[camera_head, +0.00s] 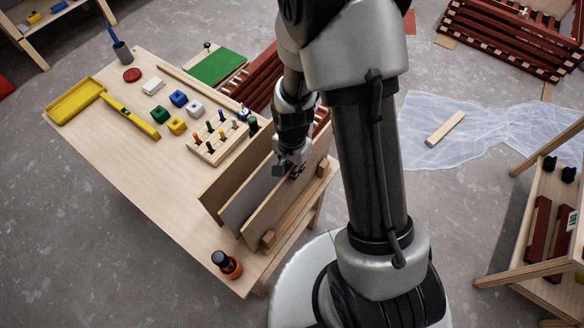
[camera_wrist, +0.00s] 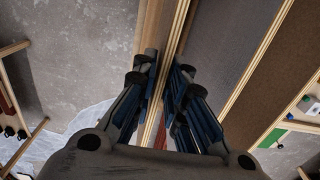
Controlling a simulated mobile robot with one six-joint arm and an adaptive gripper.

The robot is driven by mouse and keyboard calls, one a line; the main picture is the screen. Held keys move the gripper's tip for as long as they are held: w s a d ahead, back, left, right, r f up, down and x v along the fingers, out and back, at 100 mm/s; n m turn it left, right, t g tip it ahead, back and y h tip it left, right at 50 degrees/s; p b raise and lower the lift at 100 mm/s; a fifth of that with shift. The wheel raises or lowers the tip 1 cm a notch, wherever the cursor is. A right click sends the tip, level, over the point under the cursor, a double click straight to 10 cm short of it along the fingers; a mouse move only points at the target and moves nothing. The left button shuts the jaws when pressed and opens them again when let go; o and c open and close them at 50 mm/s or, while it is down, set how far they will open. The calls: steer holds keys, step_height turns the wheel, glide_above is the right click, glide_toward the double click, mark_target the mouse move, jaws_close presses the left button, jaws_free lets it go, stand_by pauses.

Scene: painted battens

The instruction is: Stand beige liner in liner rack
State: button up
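The liner rack (camera_head: 298,212) is a wooden frame along the right end of the workbench. Several thin panels stand upright in or beside it, side by side. The rightmost panel, beige (camera_head: 268,208), looks like the beige liner; its foot is partly hidden by the rack's rail. My gripper (camera_head: 293,170) is at its top edge, pointing down. In the wrist view my gripper's fingers (camera_wrist: 163,72) lie on both sides of a thin pale panel edge (camera_wrist: 177,40), close against it, and look shut on it. Whether its foot is fully seated cannot be told.
A grey-brown panel (camera_head: 245,207) and a tan panel (camera_head: 222,190) stand just left. A peg block (camera_head: 217,138) and coloured cubes lie farther back. The bench's left front is clear.

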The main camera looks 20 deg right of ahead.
steer(key=o, duration=0.3)
steer(key=shift+o, duration=0.2)
step_height(320, 180, up, 12)
stand_by(0.5)
stand_by(0.4)
steer(key=s+r+n+t+b, duration=0.2)
steer(key=s+n+b, duration=0.3)
steer(key=s+b, duration=0.1)
steer(key=s+r+n+t+b, duration=0.2)
steer(key=s+r+n+b, duration=0.1)
steer(key=s+n+b, duration=0.2)
steer(key=s+b, duration=0.2)
steer(key=s, duration=0.1)
steer(key=shift+s+d+r+n+t, duration=0.25)
steer(key=shift+s+r+n+t, duration=0.05)
steer(key=shift+s+r+n, duration=0.1)
stand_by(0.4)
